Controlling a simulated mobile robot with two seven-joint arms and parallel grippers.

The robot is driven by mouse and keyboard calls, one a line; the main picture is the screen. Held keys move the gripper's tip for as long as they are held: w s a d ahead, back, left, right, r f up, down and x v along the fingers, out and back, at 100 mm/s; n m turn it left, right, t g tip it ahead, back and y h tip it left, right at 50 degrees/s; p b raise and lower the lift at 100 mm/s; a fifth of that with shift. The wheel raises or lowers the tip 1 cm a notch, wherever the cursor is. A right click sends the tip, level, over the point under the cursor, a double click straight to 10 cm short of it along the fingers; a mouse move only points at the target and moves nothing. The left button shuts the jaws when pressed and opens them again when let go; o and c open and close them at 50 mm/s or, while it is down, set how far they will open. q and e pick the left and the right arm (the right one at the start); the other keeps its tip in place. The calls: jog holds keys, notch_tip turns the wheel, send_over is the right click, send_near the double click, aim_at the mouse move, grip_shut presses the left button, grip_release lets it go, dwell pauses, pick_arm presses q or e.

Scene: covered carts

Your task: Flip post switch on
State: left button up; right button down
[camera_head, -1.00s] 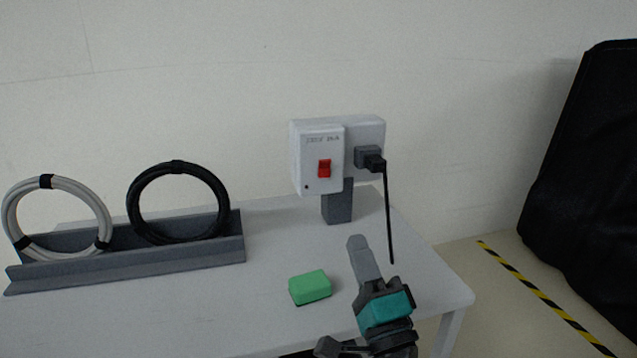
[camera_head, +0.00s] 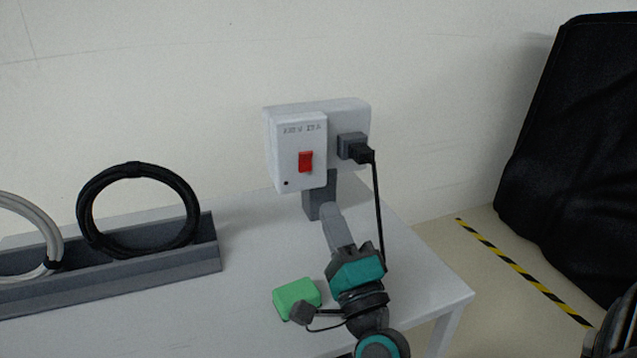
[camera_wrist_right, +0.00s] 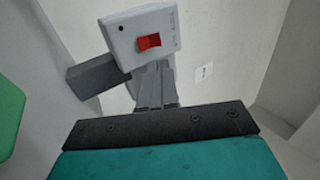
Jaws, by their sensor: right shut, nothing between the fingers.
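The red rocker switch (camera_head: 306,161) is on the front of a white box (camera_head: 290,182) on a short grey post (camera_head: 318,198) at the back of the table. A black plug sits in the box's right part, its cable hanging down. My right gripper (camera_head: 330,210) is shut and empty, in front of and below the box, its fingers pointing up toward it. In the right wrist view the red switch (camera_wrist_right: 148,41) and white box (camera_wrist_right: 140,32) are just beyond the closed fingertips (camera_wrist_right: 155,70); I cannot tell if they touch. My left gripper is not in view.
A green block (camera_head: 297,297) lies on the white table (camera_head: 240,300), beside my right wrist. A black cable coil (camera_head: 137,168) and a grey-white coil stand in a grey rack (camera_head: 208,250) at left. A black covered cart (camera_head: 580,130) stands at right, beyond striped floor tape (camera_head: 520,270).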

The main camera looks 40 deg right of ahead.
aim_at(307, 155)
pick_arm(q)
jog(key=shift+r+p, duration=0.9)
pick_arm(e)
jog(key=x, duration=0.9)
jog(key=shift+w+d+r, duration=0.15)
jog(key=shift+w, duration=0.15)
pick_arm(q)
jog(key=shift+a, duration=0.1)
